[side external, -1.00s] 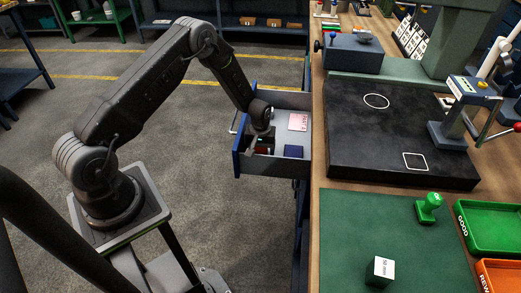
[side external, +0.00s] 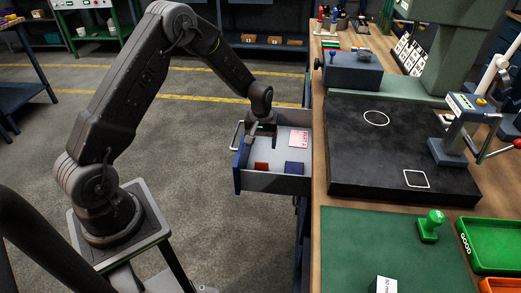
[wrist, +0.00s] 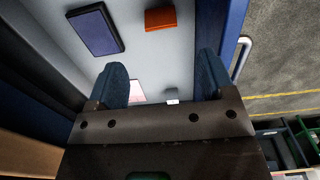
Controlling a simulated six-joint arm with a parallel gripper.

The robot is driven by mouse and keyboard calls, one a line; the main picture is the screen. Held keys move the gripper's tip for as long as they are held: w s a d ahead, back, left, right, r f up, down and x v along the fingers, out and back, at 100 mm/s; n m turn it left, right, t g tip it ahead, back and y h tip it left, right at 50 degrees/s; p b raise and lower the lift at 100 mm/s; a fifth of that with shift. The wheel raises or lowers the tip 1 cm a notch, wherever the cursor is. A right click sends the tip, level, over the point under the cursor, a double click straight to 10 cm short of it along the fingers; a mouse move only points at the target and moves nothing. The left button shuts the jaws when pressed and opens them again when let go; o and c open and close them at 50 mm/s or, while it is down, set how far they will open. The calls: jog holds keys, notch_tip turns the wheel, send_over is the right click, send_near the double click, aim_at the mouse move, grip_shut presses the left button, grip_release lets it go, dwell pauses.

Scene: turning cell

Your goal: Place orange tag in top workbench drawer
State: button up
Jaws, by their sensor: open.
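The top workbench drawer (side external: 240,166) is pulled open, with its blue front toward my arm. The orange tag (side external: 262,167) lies flat on the drawer's grey floor near the front; it also shows in the wrist view (wrist: 160,18). My gripper (side external: 262,143) is above the drawer, apart from the tag. In the wrist view my gripper's two blue fingers (wrist: 161,75) are spread with nothing between them, and the tag lies beyond them at the top.
A dark blue block (side external: 294,168) and a pink paper (side external: 298,138) also lie in the drawer. The bench (side external: 316,180) edges the drawer on the right, with a black plate (side external: 385,180) on top. Open floor lies left of the drawer.

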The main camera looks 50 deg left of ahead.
jog(key=s+d+r+m+t, duration=0.1)
jog(key=s+d+r, duration=0.2)
jog(key=r, duration=0.4)
jog(key=s+d+r+m+t, duration=0.1)
jog(key=s+d+r+m, duration=0.1)
jog(key=r, duration=0.5)
jog(key=s+d+r+m+t, duration=0.1)
jog(key=s+d+r, duration=0.2)
jog(key=r, duration=0.4)
jog(key=s+d+r+m+t, duration=0.1)
jog(key=s+d+r+m, duration=0.1)
jog(key=s, duration=0.7)
jog(key=s+d+r+m+t, duration=0.1)
jog(key=s+d+r+m, duration=0.2)
jog(key=s, duration=0.6)
notch_tip(320, 180, up, 2)
jog(key=shift+d+t, duration=0.3)
